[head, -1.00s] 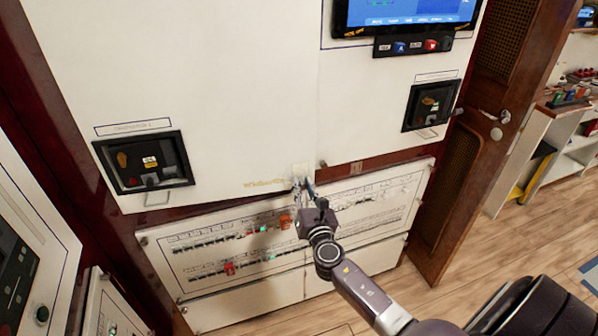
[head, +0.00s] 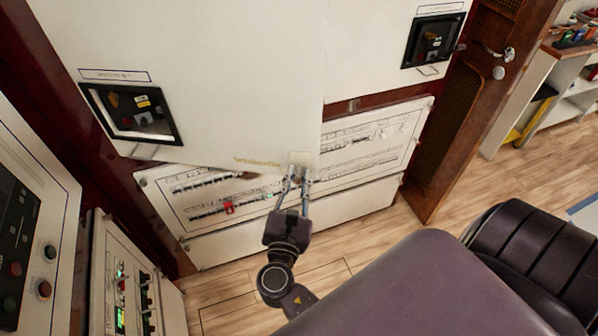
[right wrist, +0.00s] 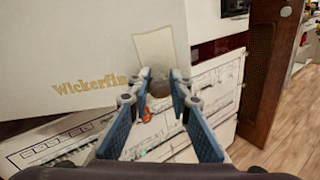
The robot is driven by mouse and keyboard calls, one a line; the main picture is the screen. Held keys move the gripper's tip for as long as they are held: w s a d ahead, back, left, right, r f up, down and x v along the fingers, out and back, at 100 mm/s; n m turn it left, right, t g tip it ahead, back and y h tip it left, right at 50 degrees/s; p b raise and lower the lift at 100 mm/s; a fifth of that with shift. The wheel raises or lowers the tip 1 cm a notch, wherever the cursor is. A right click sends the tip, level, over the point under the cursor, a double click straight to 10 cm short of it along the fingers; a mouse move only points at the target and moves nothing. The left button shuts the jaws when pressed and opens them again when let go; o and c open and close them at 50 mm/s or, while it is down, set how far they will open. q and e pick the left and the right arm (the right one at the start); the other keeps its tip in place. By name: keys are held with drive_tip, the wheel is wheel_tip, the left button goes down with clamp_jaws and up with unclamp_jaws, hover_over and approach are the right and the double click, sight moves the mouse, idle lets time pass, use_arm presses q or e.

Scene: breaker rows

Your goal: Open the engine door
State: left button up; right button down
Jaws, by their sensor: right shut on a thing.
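The engine door (head: 220,80) is a large white panel with gold lettering near its lower right corner. It stands ajar, its lower right corner swung out in front of the breaker panel below. A small pale plate with a catch (head: 299,157) sits at that corner. My right gripper (head: 299,173) is shut on the catch from below. In the right wrist view the fingers (right wrist: 160,82) close around a dark round knob (right wrist: 160,89) under the pale plate (right wrist: 155,50), and partly hide it. My left gripper is not in view.
A white breaker panel (head: 375,145) with rows of switches lies below the door. A control console (head: 25,230) stands at the left. A brown wooden door (head: 445,160) with a handle stands at the right.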

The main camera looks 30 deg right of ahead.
drive_tip(key=c, duration=1.7)
unclamp_jaws()
drive_tip(key=shift+c, duration=0.2)
drive_tip(key=v, duration=0.7)
drive_tip(key=shift+s+a, duration=0.15)
drive_tip(key=shift+s, duration=0.05)
drive_tip(key=shift+c, duration=0.3)
